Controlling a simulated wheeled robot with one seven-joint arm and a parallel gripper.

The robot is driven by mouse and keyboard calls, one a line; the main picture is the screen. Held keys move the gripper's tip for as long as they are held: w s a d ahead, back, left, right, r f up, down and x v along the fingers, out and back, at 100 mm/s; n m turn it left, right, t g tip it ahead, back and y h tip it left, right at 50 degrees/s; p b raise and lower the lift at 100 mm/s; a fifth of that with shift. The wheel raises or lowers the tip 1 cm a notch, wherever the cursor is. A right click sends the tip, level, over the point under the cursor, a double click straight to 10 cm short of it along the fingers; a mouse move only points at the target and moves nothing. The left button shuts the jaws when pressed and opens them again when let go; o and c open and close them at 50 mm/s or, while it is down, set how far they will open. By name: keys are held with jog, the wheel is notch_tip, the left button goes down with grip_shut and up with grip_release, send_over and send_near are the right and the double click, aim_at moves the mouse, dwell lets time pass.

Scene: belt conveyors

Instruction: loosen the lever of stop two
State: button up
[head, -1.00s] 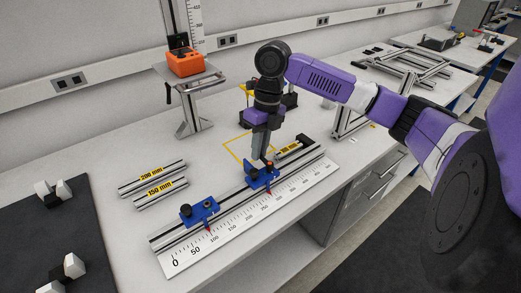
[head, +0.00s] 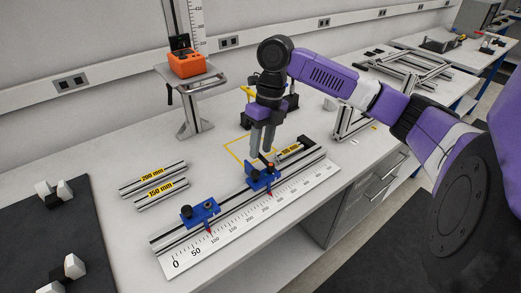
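Two blue stops sit on the aluminium rail beside the white scale (head: 250,223). The right stop (head: 260,180) stands near the middle of the scale, with its red pointer over the marks. The left stop (head: 198,213) stands near the 100 mark. I cannot read which one is labelled two. My gripper (head: 261,154) points down just above the right stop, its two fingers visibly apart. The stop's lever is small and partly hidden by the fingertips; I cannot tell its angle or whether they touch it.
Two labelled bars, 200 mm (head: 153,178) and 150 mm (head: 161,194), lie left of the rail. Another labelled bar (head: 289,151) lies behind it, by a yellow outline (head: 238,148). A stand with an orange device (head: 186,64) rises behind. A dark mat (head: 70,225) lies left.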

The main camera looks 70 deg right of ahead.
notch_tip(320, 180, up, 6)
jog(key=d, duration=0.1)
jog(key=shift+s+r, duration=0.15)
jog(key=shift+s, duration=0.1)
jog(key=shift+d, duration=0.1)
dwell(0.4)
